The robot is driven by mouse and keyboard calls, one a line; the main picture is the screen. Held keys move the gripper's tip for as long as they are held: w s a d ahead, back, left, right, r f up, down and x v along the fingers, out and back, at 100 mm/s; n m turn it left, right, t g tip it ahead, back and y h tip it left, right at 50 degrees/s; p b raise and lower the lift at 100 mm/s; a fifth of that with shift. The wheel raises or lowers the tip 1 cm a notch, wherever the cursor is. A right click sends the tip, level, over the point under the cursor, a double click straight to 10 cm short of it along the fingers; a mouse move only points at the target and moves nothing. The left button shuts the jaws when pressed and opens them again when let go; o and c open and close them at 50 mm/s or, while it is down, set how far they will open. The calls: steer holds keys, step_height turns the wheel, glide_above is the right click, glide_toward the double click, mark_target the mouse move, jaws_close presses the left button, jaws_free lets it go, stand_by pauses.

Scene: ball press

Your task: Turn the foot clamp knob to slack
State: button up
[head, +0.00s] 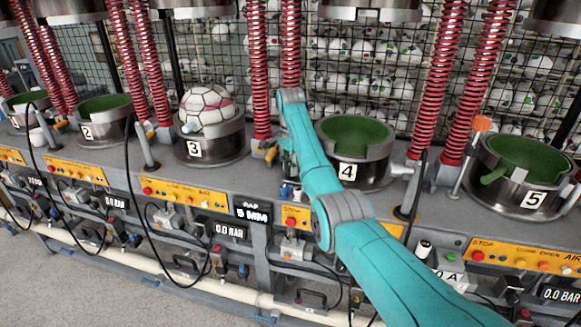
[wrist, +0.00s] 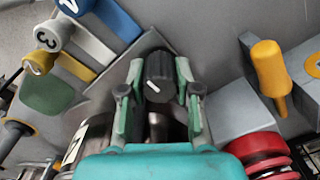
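The foot clamp knob (wrist: 160,72) is a black, ribbed round knob with a short white mark, seen in the wrist view. The mark slants toward the upper left. My gripper (wrist: 160,80) has its two green-padded fingers on either side of the knob, with almost no gap to see, and looks shut on it. In the head view, my teal arm reaches to the bench between station 3 (head: 209,145) and station 4 (head: 352,173). It mostly hides the gripper, and the knob cannot be made out there.
In the wrist view, blue (wrist: 115,18), white and yellow handles lie at upper left, an orange-yellow handle (wrist: 268,65) at right and a red spring (wrist: 262,155) at lower right. In the head view, red springs (head: 290,45) rise beside the arm; a ball (head: 206,104) sits in cup 3.

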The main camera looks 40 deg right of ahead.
steer(key=shift+n, duration=0.4)
jaws_close()
steer(key=n, duration=0.3)
steer(key=shift+n, duration=0.3)
steer(key=n, duration=0.4)
steer(key=shift+n, duration=0.3)
steer(key=n, duration=0.4)
steer(key=shift+w, duration=0.1)
steer(key=shift+a+n, duration=0.1)
steer(key=shift+n, duration=2.4)
steer(key=o, duration=1.1)
jaws_free()
steer(key=shift+c, duration=0.2)
